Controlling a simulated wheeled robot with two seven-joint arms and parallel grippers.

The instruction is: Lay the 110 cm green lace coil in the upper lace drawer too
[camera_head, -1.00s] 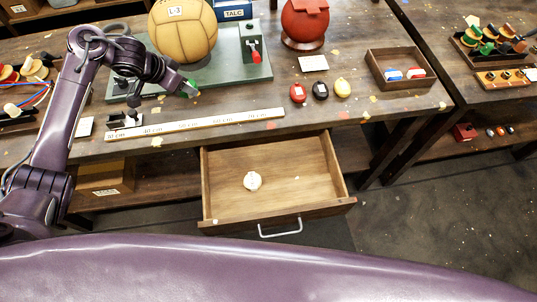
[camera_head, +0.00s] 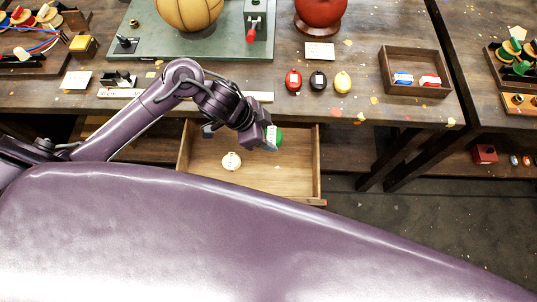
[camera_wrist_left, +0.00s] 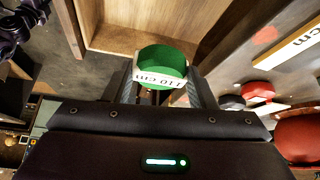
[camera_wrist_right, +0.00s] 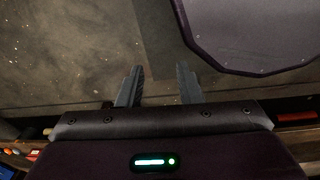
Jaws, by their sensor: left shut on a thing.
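My left gripper (camera_head: 266,138) is shut on the green lace coil (camera_wrist_left: 162,60), whose white band reads 110 cm in the left wrist view. The coil also shows in the head view (camera_head: 277,137), above the right back part of the open drawer (camera_head: 258,187). A white coil (camera_head: 231,161) lies inside the drawer, left of the green one. The drawer front is mostly hidden behind my own body. My right gripper (camera_wrist_right: 160,88) is open and empty over the floor; it is out of the head view.
The bench edge (camera_head: 380,119) runs just behind the drawer. A ruler strip (camera_head: 262,97), red, black and yellow small balls (camera_head: 318,80) and a wooden tray (camera_head: 415,72) lie on the bench. The drawer floor right of the white coil is bare.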

